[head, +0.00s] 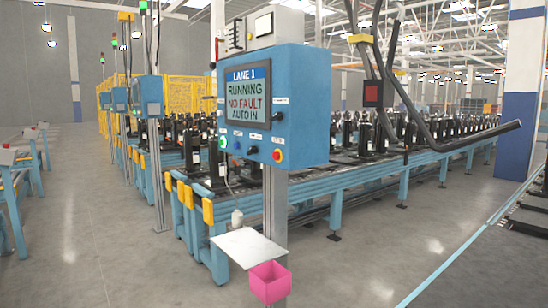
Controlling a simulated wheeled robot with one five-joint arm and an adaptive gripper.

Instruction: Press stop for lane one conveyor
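The blue lane 1 control panel (313,105) stands on a grey post near the middle of the head view. Its screen (249,97) reads "LANE 1", "RUNNING", "NO FAULT", "AUTO IN". A green button (222,142) sits at the lower left of its face. The small labels are too small to read. The lane conveyor (345,177) behind carries several black compressors. My gripper is not in view.
A white shelf (248,246) and a pink bin (269,284) stick out from the post below the panel. Curved grey lift-handle bars (440,138) hang over the conveyor at right. Open grey floor (110,250) lies left and front.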

